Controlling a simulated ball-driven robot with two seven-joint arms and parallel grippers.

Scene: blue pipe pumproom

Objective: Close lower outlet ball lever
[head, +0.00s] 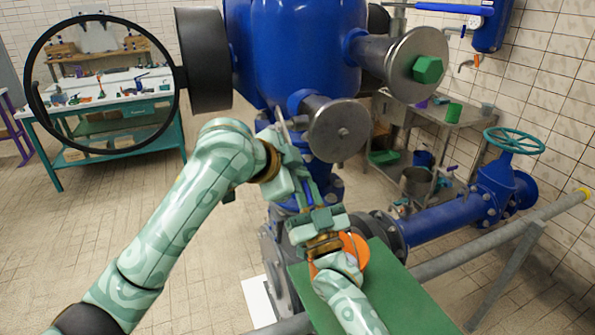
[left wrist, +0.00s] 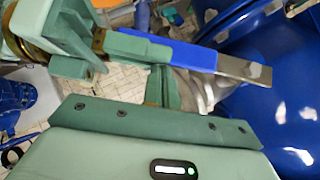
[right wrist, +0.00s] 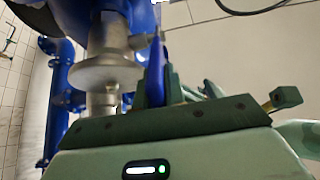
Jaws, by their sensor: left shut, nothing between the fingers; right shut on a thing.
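The outlet ball lever has a blue handle (left wrist: 180,50) and a bare metal end (left wrist: 246,70) in the left wrist view. In the head view a bit of its blue grip (head: 308,197) shows between my grippers. My right gripper (head: 318,214) is shut on the handle's end; its fingers (right wrist: 154,85) sit at the blue strip (right wrist: 174,68) in the right wrist view. My left gripper (head: 298,172) is shut and empty beside the lever; its fingers (left wrist: 164,85) lie just below the handle in its wrist view. My grippers hide much of the lever in the head view.
The blue vessel (head: 300,45) with a grey flange (head: 340,130) stands close behind my grippers. A green board (head: 400,290) and an orange round part (head: 355,248) lie under my right arm. A blue pipe (head: 440,222) and railing (head: 500,240) run right.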

